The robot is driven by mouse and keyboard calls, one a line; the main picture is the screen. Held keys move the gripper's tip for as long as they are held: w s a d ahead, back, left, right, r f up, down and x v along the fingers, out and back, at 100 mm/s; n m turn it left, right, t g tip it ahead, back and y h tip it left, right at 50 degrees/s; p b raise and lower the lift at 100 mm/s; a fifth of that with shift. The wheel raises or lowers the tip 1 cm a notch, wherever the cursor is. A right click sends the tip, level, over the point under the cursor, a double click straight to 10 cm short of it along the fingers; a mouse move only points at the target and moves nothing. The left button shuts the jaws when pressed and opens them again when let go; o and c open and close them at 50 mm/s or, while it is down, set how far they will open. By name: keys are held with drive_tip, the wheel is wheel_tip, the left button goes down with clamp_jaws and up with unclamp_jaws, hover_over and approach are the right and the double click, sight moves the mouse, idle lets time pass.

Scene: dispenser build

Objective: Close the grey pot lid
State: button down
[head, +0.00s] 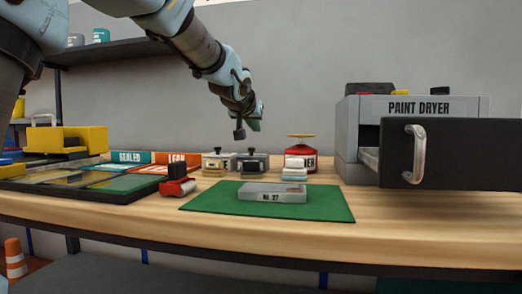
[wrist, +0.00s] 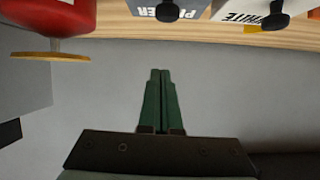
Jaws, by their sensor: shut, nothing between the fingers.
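The grey pot (head: 253,164) stands on the workbench, beside a cream-white pot. Its dark lid with a black knob (head: 252,151) sits at the top; I cannot tell whether it is fully shut. In the wrist view the grey pot (wrist: 190,10) shows upside down at the top edge, partly cut off, with its black knob pointing down. My gripper (head: 256,125) is above and behind the pots, apart from them. In the wrist view my green fingers (wrist: 160,71) are together and empty, below the pot in the picture.
The white pot (head: 217,168) is left of the grey one; a red pot with a yellow disc (head: 301,135) is right. A green mat (head: 315,211) bears a grey block (head: 273,193). The paint dryer (head: 367,110) has its dark-fronted drawer (head: 465,150) pulled out. Trays fill the left.

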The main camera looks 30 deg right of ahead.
sight(253, 151)
drive_tip(key=shift+s+a+f+t+h+b, duration=0.3)
drive_tip(key=shift+s+f+t+h+b, duration=0.15)
drive_tip(key=shift+b, duration=1.8)
drive_tip(key=shift+a+t+b, duration=0.2)
drive_tip(key=shift+t+b, duration=0.05)
drive_tip(key=shift+b, duration=0.9)
drive_tip(key=b, duration=0.3)
drive_tip(key=shift+s+a+f, duration=0.25)
drive_tip(key=shift+f, duration=0.1)
